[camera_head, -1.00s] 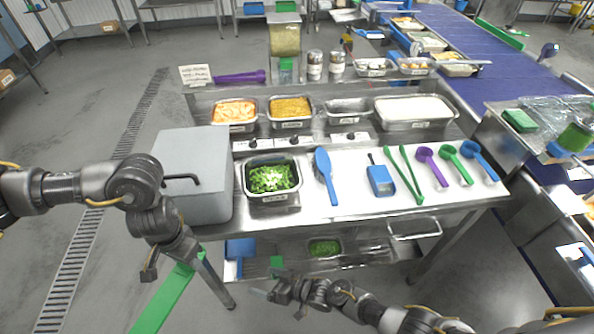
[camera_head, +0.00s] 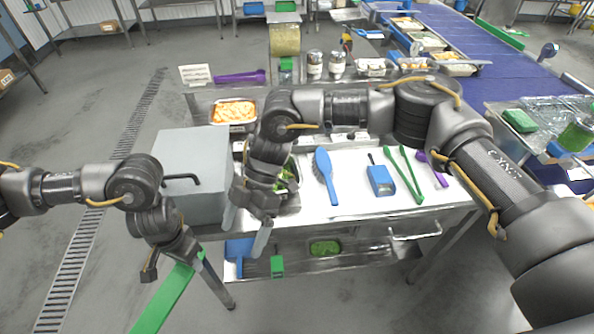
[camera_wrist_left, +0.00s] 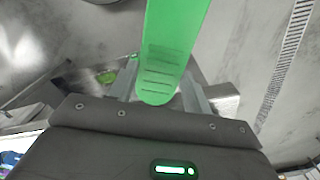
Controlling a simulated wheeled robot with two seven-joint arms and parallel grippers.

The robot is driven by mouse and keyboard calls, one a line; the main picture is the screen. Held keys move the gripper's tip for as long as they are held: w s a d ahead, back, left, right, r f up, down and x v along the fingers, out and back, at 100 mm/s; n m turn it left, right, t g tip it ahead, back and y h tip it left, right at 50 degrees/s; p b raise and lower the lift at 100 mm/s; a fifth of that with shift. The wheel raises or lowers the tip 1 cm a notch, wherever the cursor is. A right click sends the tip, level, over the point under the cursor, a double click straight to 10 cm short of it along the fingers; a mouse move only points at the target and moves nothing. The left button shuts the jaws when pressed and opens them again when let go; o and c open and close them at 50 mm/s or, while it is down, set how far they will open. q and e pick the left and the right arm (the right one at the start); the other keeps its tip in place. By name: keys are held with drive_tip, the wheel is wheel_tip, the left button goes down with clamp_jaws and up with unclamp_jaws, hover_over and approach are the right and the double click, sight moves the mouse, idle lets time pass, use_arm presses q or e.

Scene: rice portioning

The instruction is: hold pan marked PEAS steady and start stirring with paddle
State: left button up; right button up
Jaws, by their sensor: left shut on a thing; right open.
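A steel pan with chopped green food (camera_head: 289,183) stands on the worktop; my right arm covers most of it and its label cannot be read. My right gripper (camera_head: 247,230) is open and empty, fingers pointing down at the table's front edge, in front of the pan from this camera. Whether it touches the pan I cannot tell. My left gripper (camera_head: 176,262) is shut on the green paddle (camera_head: 162,300), low left of the table, away from the pan. The paddle also runs up between the fingers in the left wrist view (camera_wrist_left: 174,45).
A grey box with a black handle (camera_head: 190,160) stands left of the pan. An orange-filled pan (camera_head: 234,111) sits behind. A lower shelf (camera_head: 300,263) holds more items.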

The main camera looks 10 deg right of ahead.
use_arm(q)
drive_tip(key=shift+s, duration=0.1)
drive_tip(key=shift+d, duration=0.15)
use_arm(e)
drive_tip(key=w+d+m+t+h, duration=0.2)
drive_tip(key=w+d+m+t, duration=0.5)
drive_tip(key=w+d, duration=0.75)
drive_tip(key=x, duration=0.9)
drive_tip(key=shift+a+r, duration=0.15)
drive_tip(key=shift+a, duration=0.2)
drive_tip(key=c, duration=1.8)
drive_tip(key=o, duration=1.8)
